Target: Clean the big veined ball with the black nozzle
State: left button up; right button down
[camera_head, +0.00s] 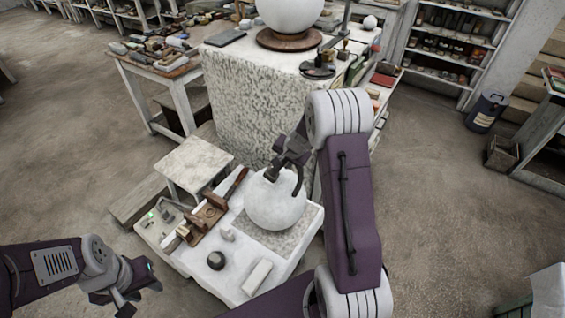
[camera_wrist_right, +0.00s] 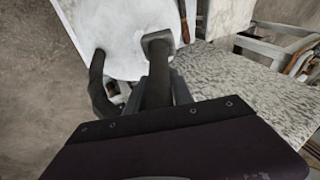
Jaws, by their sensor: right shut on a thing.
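A big pale ball with faint grey marking (camera_head: 275,207) rests on a speckled slab on the low white table. It fills the upper left of the right wrist view (camera_wrist_right: 118,45). My right gripper (camera_head: 293,172) is at the ball's upper side and is shut on the black nozzle (camera_wrist_right: 157,75). The nozzle's squarish grey end overlaps the ball in the wrist view; I cannot tell whether it touches. A dark curved piece (camera_wrist_right: 99,85) shows to its left. My left gripper (camera_head: 135,290) is open and empty at the lower left, away from the ball.
On the low table (camera_head: 229,292) are a dark round pot (camera_head: 216,260), a white block (camera_head: 257,277) and wooden tools (camera_head: 209,213). Behind stands a tall speckled block (camera_head: 250,100) bearing another white sphere (camera_head: 290,14). Open floor lies at right.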

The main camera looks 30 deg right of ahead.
jog(key=shift+s+a+r+p, duration=0.15)
jog(key=shift+a+r+p, duration=0.35)
jog(key=shift+r+p, duration=0.05)
jog(key=shift+s+a, duration=0.1)
jog(key=shift+r, duration=0.1)
jog(key=r+p, duration=0.2)
jog(key=shift+w+r+p, duration=0.2)
jog(key=shift+r+p, duration=0.15)
jog(key=shift+p, duration=0.05)
jog(key=shift+f, duration=0.1)
jog(key=r+p, duration=0.3)
jog(key=r, duration=0.1)
jog(key=shift+w+p, duration=0.25)
jog(key=shift+p, duration=0.15)
